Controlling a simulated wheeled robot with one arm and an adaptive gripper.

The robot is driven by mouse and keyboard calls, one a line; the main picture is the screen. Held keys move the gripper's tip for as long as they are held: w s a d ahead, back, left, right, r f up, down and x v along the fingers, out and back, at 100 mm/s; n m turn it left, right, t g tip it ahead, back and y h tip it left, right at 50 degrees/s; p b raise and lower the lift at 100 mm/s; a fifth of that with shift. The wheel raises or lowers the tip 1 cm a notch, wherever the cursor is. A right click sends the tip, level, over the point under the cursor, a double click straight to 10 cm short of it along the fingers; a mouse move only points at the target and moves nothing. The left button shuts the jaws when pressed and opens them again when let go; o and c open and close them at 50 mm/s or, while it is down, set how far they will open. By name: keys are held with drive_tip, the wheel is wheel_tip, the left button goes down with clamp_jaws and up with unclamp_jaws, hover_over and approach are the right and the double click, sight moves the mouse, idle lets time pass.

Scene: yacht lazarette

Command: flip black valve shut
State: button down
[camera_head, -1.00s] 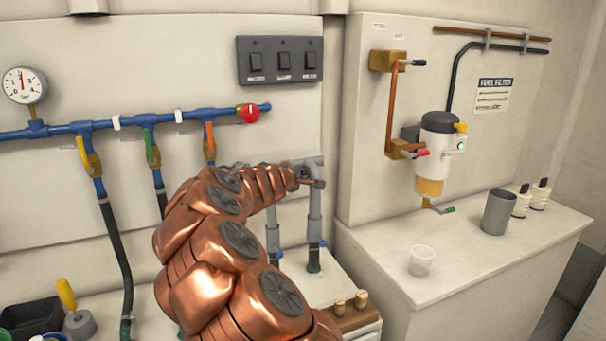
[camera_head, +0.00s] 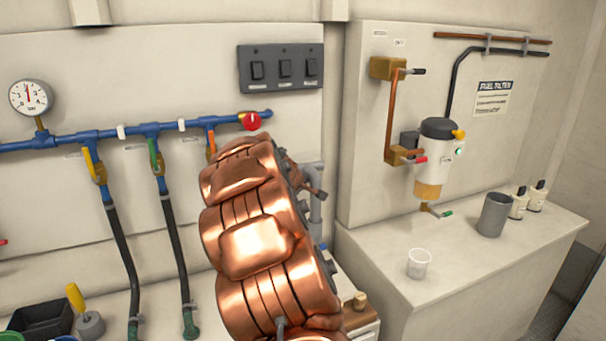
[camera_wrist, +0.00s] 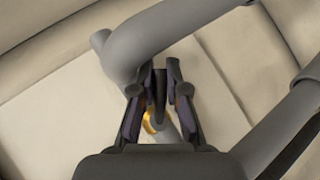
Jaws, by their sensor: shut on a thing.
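In the wrist view, my gripper (camera_wrist: 160,88) is shut on a dark, narrow lever, which looks like the black valve handle (camera_wrist: 159,84). The lever stands between the two fingers, in front of a thick grey pipe (camera_wrist: 165,42). A bit of brass (camera_wrist: 149,122) shows behind the fingers, likely the valve body. In the head view, my copper arm covers most of this spot, and the black valve is hidden there. Only part of the grey pipe (camera_head: 316,212) shows, right of the arm.
A blue manifold (camera_head: 60,140) with coloured levers and a red knob (camera_head: 251,121) is on the left wall. A fuel filter (camera_head: 433,155) hangs at right. Below it, a clear cup (camera_head: 418,263) and a grey cup (camera_head: 495,214) stand on the white counter (camera_head: 460,245).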

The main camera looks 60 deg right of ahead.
drive_tip(key=shift+w+a+f+m+t+y+p, duration=0.15)
drive_tip(key=shift+m+t+y+p, duration=0.15)
drive_tip(key=shift+y+p, duration=0.5)
drive_tip(key=shift+w+a+f+m+t+y+p, duration=0.15)
drive_tip(key=shift+m+y+p, duration=0.3)
drive_tip(key=shift+p, duration=0.8)
drive_tip(key=shift+a+f+m+t+y+p, duration=0.15)
drive_tip(key=shift+a+m+t+y+p, duration=0.15)
drive_tip(key=shift+y+p, duration=0.5)
drive_tip(key=shift+w+a+f+m+t+y+b, duration=0.2)
drive_tip(key=shift+m+t+y+b, duration=0.25)
drive_tip(key=shift+y, duration=0.2)
drive_tip(key=shift+w+a+f+m+t+y+b, duration=0.15)
drive_tip(key=shift+a+m+t+y+b, duration=0.2)
drive_tip(key=shift+y, duration=0.3)
drive_tip(key=shift+w+a+f+m+t+y+b, duration=0.1)
drive_tip(key=shift+w+m+t+y+b, duration=0.1)
drive_tip(key=shift+m+t+y+b, duration=0.4)
drive_tip(key=shift+a+y, duration=0.1)
drive_tip(key=shift+y, duration=0.15)
drive_tip(key=c, duration=1.2)
unclamp_jaws()
drive_tip(key=shift+o, duration=0.2)
drive_tip(key=shift+r, duration=0.1)
